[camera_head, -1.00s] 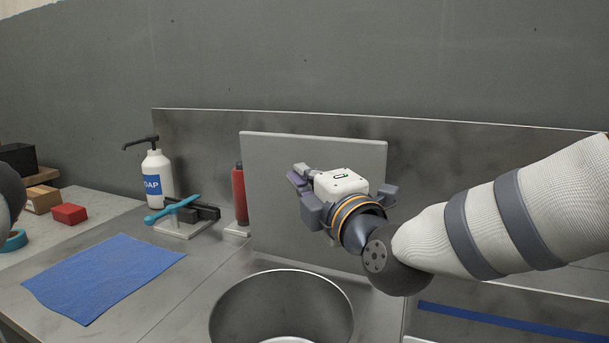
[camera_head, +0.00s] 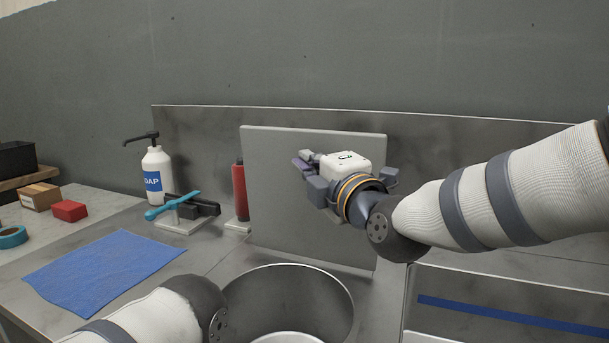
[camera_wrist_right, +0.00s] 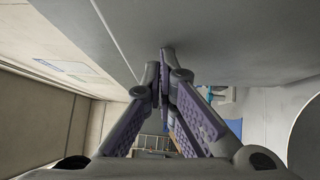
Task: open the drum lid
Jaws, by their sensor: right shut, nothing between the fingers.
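The drum lid (camera_head: 270,200) is a flat grey square panel. It stands nearly upright behind the round opening of the metal drum (camera_head: 340,292), whose inside shows. My right gripper (camera_head: 303,163) is in front of the lid's upper middle, with its fingers pointing left and hiding part of the panel. In the right wrist view its fingers (camera_wrist_right: 164,75) are closed together and empty, close beside a broad grey surface (camera_wrist_right: 235,35) that looks like the lid; I cannot tell whether they touch it. My left arm reaches in at the bottom left, but its gripper is not visible.
Left of the drum lie a blue cloth (camera_head: 100,268) and, behind it, a soap bottle (camera_head: 157,172), a teal-handled tool (camera_head: 172,205) and a red cylinder (camera_head: 240,192). A red block (camera_head: 69,211), boxes and teal tape (camera_head: 12,237) are further left. A wall stands behind.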

